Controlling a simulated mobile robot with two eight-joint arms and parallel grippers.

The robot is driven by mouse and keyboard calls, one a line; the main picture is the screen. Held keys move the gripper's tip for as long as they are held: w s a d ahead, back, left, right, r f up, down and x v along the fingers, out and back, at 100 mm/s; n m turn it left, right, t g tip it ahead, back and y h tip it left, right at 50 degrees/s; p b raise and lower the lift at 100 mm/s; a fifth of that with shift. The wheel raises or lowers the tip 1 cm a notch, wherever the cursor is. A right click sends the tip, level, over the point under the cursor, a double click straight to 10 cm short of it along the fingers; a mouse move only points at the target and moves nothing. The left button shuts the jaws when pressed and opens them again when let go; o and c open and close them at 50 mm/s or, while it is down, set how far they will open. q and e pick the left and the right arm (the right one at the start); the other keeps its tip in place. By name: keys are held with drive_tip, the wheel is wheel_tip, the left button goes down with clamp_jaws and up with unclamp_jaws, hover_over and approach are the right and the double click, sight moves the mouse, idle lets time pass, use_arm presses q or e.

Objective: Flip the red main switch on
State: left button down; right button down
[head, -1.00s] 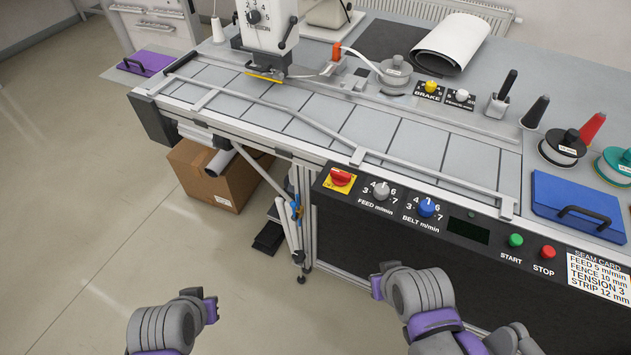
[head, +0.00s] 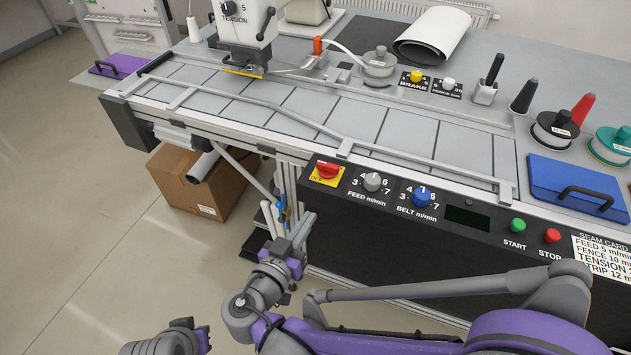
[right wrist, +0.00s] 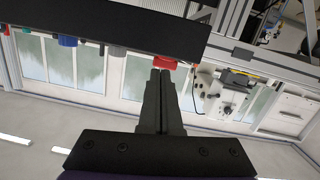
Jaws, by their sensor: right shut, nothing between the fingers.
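The red main switch (head: 327,170) sits on a yellow plate at the left end of the black control panel. Its grip appears to lie roughly crosswise; its exact setting is hard to read. My right gripper (head: 307,221) is below the switch, in front of the panel's left end, pointing up toward it. In the right wrist view, the shut, empty fingers (right wrist: 161,73) point at the red switch (right wrist: 165,62), which shows just beyond their tips. I cannot tell whether they touch, but in the head view a gap shows. Only part of my left arm shows at the bottom left.
Right of the switch are the feed knob (head: 373,182), blue belt knob (head: 421,196), dark display (head: 467,218), green start button (head: 517,226) and red stop button (head: 552,236). A cardboard box (head: 228,192) stands under the table. The floor at left is clear.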

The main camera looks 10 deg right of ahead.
sight(320, 166)
drive_tip(key=a+t, duration=0.1)
drive_tip(key=a+r+m+t, duration=0.1)
drive_tip(key=a, duration=0.1)
drive_tip(key=shift+s+a+r, duration=0.15)
drive_tip(key=shift+r, duration=0.05)
drive_tip(key=x, duration=1.4)
drive_tip(key=shift+h, duration=0.3)
